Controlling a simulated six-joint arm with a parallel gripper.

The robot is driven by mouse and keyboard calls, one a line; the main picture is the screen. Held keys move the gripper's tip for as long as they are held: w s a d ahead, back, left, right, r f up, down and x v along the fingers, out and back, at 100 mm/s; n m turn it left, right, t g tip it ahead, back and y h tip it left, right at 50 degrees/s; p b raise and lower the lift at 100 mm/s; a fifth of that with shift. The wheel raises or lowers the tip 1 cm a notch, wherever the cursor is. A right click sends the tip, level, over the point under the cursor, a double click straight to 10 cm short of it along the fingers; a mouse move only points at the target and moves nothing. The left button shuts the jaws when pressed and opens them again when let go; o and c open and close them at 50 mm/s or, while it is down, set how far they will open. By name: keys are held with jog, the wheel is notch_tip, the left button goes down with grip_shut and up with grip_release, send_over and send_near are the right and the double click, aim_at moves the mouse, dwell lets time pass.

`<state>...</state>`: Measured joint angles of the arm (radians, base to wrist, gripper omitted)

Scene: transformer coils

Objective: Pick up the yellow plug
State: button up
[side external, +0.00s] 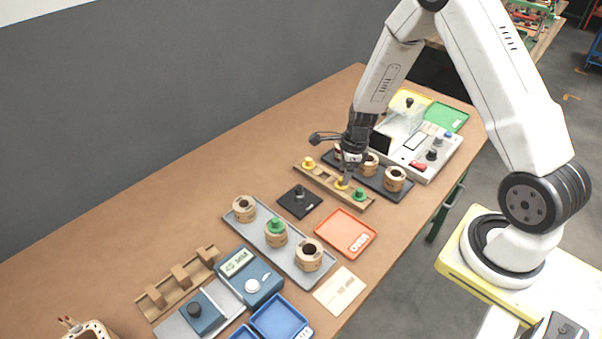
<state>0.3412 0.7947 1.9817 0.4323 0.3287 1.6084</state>
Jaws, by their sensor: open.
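A wooden rack (325,184) on the table holds plugs in a row. One yellow plug (309,163) stands at its left end. A second yellow plug (341,184) sits near the middle, right under my gripper (344,178). A green plug (359,195) is at the right end. My gripper is open and points down at the middle yellow plug; its fingers are small in this view and partly hide that plug. I cannot tell whether the fingers touch it.
A dark tray (381,185) with wooden coils lies just behind the rack. A grey tray (243,231) with several coils, one green-plugged, lies in front. A black square fixture (299,202) and an orange tray (345,234) stand close by. Bare table (150,235) lies left.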

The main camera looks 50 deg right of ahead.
jog(key=shift+w+a+f, duration=0.15)
jog(key=shift+f, duration=1.1)
grip_shut()
